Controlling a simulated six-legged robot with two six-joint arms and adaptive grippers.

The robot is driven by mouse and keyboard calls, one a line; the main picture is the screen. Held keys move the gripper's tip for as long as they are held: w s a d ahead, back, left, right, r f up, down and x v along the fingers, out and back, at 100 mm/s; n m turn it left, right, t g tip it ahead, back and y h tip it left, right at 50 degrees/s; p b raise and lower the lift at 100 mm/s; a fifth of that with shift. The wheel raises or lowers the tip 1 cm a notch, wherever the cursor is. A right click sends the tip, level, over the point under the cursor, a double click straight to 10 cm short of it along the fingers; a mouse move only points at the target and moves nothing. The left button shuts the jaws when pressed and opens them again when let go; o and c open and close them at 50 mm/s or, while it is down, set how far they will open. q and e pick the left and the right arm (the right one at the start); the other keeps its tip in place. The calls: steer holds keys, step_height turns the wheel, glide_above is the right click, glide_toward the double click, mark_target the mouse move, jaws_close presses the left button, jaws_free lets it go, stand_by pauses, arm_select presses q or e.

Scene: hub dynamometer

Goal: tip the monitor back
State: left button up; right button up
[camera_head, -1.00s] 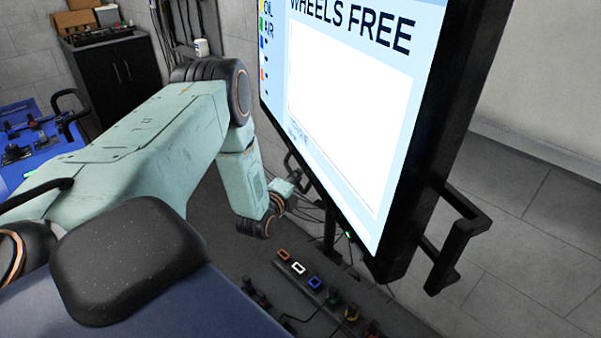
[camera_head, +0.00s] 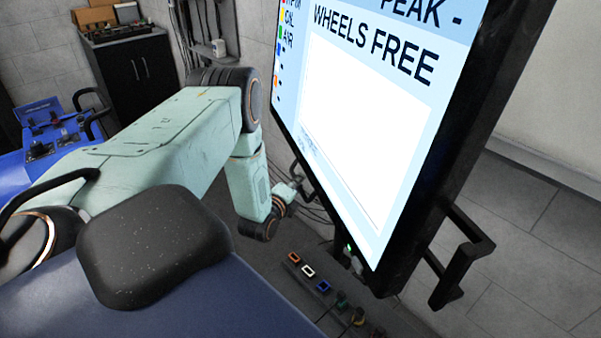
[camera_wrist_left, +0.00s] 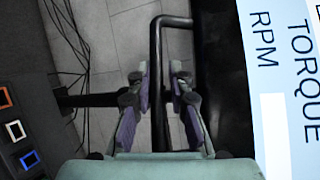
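The monitor (camera_head: 365,110) is a large black-framed screen on a stand, reading "WHEELS FREE", and it fills the upper right of the head view. Its edge and screen also show at the right of the left wrist view (camera_wrist_left: 285,80). A black bar handle (camera_wrist_left: 157,40) stands off its near-left side in the wrist view. My left gripper (camera_wrist_left: 159,78) has its purple-padded fingers on either side of this bar, with gaps showing, so it is open around it. In the head view the left gripper (camera_head: 294,182) is small and partly hidden beside the monitor's left edge. My right gripper is not in view.
A second black handle (camera_head: 462,255) sticks out at the monitor's right side. A dark panel with coloured sockets (camera_head: 308,271) lies below the screen. Cables (camera_wrist_left: 75,40) hang near the left gripper. A black cabinet (camera_head: 140,70) and blue equipment (camera_head: 45,140) stand at the left.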

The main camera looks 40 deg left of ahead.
arm_select(q)
steer(key=shift+o, duration=1.4)
steer(key=shift+s, duration=0.2)
steer(key=shift+w+d+f, duration=0.15)
steer(key=shift+w+d, duration=0.05)
steer(key=shift+d, duration=0.1)
steer(key=shift+s, duration=0.1)
steer(key=v, duration=1.2)
steer(key=shift+a, duration=0.1)
